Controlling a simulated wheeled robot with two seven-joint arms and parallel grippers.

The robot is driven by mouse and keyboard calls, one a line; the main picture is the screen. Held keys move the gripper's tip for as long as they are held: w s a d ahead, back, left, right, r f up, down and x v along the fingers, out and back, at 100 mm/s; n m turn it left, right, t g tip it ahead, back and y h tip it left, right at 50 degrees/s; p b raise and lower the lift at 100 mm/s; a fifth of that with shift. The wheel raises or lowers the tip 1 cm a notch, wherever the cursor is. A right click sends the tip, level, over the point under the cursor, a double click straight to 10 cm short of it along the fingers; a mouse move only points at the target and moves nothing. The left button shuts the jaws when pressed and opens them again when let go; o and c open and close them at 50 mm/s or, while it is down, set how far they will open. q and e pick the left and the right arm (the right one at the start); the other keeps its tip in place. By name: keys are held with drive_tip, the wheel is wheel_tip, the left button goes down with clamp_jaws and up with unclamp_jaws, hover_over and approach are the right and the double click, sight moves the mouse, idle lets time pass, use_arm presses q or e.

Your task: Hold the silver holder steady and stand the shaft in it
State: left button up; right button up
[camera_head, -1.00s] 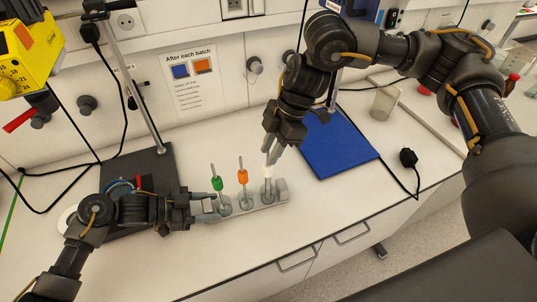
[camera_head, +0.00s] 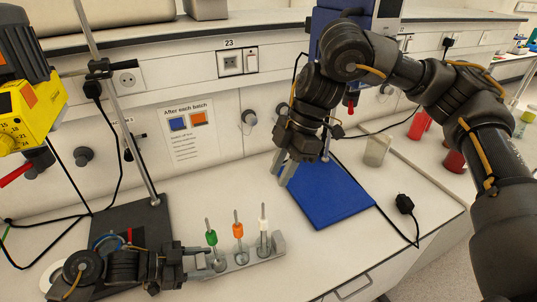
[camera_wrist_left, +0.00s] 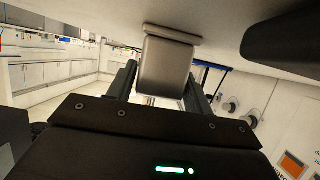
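The silver holder (camera_head: 270,248) lies on the white bench and also fills the upper middle of the left wrist view (camera_wrist_left: 166,62). Three shafts stand upright in it: one with a green collar (camera_head: 212,238), one with an orange collar (camera_head: 238,231) and one with a white collar (camera_head: 263,225) at the right end. My left gripper (camera_head: 201,262) is shut on the holder's left end, with a finger on each side of it in the left wrist view. My right gripper (camera_head: 282,176) is open and empty, behind the holder and above the blue mat's left edge.
A clear beaker (camera_head: 376,150) stands behind. A stand with a dark base (camera_head: 135,222) is at left. Bench in front of the mat is clear.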

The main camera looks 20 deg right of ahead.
use_arm(q)
drive_tip(key=o, duration=0.5)
